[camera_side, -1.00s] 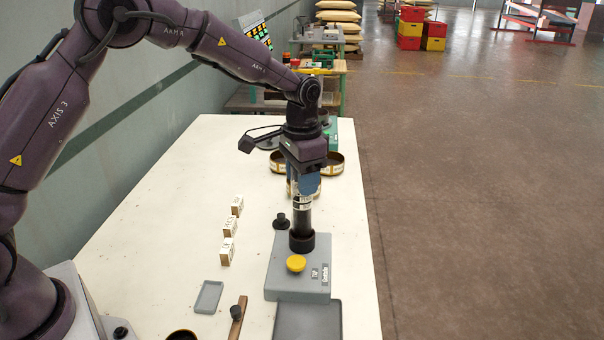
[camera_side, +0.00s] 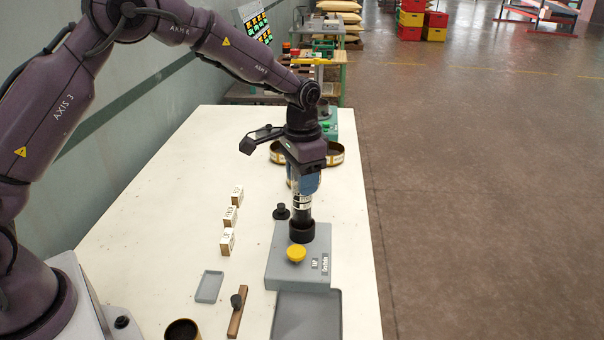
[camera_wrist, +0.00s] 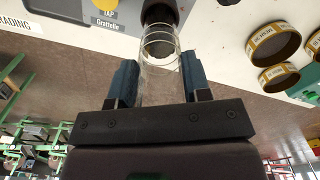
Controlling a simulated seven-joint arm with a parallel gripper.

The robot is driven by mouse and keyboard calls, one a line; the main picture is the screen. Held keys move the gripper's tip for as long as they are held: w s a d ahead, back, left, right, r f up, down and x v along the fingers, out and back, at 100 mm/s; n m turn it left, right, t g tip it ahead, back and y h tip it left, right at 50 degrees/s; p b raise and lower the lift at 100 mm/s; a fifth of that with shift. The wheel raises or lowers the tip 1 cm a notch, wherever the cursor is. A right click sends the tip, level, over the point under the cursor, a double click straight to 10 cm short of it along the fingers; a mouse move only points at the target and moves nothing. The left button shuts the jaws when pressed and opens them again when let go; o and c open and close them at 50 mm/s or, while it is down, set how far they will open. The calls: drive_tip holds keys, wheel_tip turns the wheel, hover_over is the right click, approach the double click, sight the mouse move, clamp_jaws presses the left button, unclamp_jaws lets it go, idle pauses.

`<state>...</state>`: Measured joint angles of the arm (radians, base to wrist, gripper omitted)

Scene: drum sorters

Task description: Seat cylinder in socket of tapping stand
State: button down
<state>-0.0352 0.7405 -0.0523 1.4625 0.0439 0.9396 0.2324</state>
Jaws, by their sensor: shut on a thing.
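The clear cylinder (camera_side: 301,208) stands upright with dark matter in its lower part and a pale label. My gripper (camera_side: 305,184) is shut on its upper part, and the wrist view shows a blue finger on each side of the clear wall (camera_wrist: 158,85). The tapping stand (camera_side: 279,274) is a grey block with a yellow button (camera_side: 296,253) and a dark round socket (camera_side: 302,233). The cylinder's lower end is at the socket mouth and looks to be inside it. The socket rim hides that end, so I cannot tell how deep it sits.
A dark knob (camera_side: 281,212) stands left of the socket. Round labelled sieves (camera_side: 336,154) are behind.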

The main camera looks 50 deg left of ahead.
drive_tip(key=shift+f, duration=0.1)
drive_tip(key=shift+c, duration=2.4)
unclamp_jaws()
wheel_tip(320, 180, up, 13)
drive_tip(key=shift+f, duration=0.1)
